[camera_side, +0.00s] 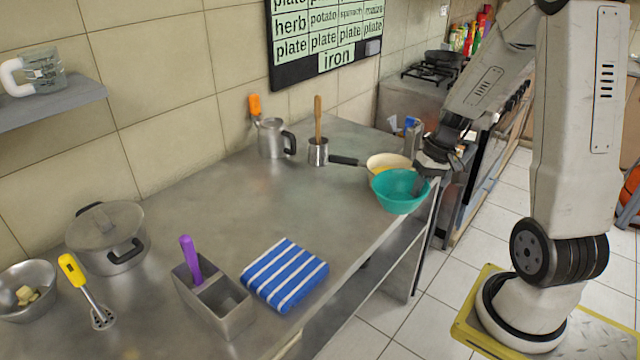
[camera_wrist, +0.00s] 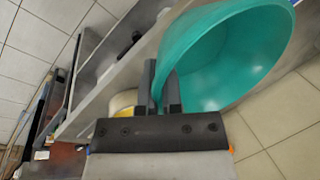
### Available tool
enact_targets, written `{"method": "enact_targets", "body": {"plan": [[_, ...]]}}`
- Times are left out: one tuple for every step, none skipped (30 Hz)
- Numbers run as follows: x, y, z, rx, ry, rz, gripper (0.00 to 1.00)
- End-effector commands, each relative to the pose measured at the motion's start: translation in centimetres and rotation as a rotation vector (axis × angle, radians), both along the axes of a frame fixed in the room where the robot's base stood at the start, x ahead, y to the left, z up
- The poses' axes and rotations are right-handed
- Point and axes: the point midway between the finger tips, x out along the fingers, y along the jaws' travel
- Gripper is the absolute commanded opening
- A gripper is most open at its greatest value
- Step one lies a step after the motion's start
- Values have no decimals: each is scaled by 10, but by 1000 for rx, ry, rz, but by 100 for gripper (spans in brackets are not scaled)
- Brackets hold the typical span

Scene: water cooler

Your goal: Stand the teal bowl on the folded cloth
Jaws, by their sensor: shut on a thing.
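The teal bowl (camera_side: 398,196) is at the far right edge of the steel table in the side view, roughly upright with its opening up. My gripper (camera_side: 420,184) is shut on the bowl's rim on its right side. In the wrist view the two fingers (camera_wrist: 160,88) pinch the rim, and the teal bowl (camera_wrist: 235,55) fills the upper right. Whether its base touches the table or hangs just above it, I cannot tell. The folded cloth (camera_side: 285,274), blue with white stripes, lies flat at the table's front edge, with nothing on it. It does not show in the wrist view.
A metal pot holding a wooden handle (camera_side: 318,151) and a steel jug (camera_side: 271,139) stand farther back. A grey divided box (camera_side: 214,301) sits left of the cloth. The tabletop between bowl and cloth is clear.

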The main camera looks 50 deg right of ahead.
Motion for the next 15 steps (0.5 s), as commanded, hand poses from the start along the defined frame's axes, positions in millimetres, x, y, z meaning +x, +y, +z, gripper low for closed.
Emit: {"method": "enact_targets", "body": {"plan": [[0,0,0,0,0,0,0],[0,0,0,0,0,0,0],[0,0,0,0,0,0,0],[0,0,0,0,0,0,0],[0,0,0,0,0,0,0],[0,0,0,0,0,0,0],[0,0,0,0,0,0,0],[0,0,0,0,0,0,0],[0,0,0,0,0,0,0],[1,1,0,0,0,1,0],[1,1,0,0,0,1,0],[1,3,1,0,-1,3,0],[2,4,1,0,-2,4,0],[3,6,1,0,-2,5,0],[4,9,2,0,-3,8,0]]}}
